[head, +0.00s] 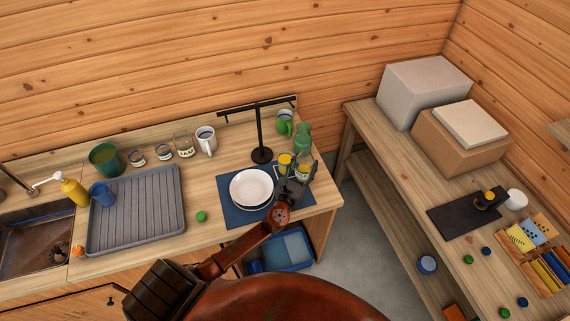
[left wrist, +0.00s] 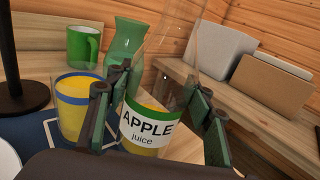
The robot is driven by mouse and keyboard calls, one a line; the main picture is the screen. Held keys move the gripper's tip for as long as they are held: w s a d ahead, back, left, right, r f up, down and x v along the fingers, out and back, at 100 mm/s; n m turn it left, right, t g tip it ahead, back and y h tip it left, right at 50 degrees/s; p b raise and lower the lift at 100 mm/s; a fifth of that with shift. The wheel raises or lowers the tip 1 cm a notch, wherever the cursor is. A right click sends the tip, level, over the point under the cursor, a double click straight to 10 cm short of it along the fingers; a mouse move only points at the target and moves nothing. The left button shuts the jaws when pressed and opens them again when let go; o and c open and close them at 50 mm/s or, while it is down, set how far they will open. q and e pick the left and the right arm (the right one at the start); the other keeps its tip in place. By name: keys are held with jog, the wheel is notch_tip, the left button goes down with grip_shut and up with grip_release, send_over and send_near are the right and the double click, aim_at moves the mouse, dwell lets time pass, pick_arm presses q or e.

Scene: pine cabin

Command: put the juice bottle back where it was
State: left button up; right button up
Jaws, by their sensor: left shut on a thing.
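The juice bottle (left wrist: 148,128) is clear, with a white "APPLE juice" label and yellow juice low inside. It stands between the fingers of my left gripper (left wrist: 160,85), which is shut on it. In the head view my left gripper (head: 296,180) is at the right end of the counter, by the blue mat (head: 232,210), and largely covers the bottle. I cannot tell whether the bottle's base touches the counter. A blue-rimmed glass of yellow juice (left wrist: 75,105) stands just left of the bottle, by a white outline on the mat. My right gripper is not in view.
A green carafe (head: 303,135) and green mug (head: 285,122) stand behind the bottle. A black stand (head: 261,140) and stacked white plates (head: 251,188) are to the left. The counter's right edge is close, with a gap before the side bench (head: 385,190).

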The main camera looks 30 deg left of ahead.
aim_at(305, 158)
pick_arm(q)
jog(key=shift+r+p, duration=1.1)
jog(key=shift+r, duration=0.45)
jog(key=shift+f, duration=0.1)
jog(key=shift+f, duration=0.1)
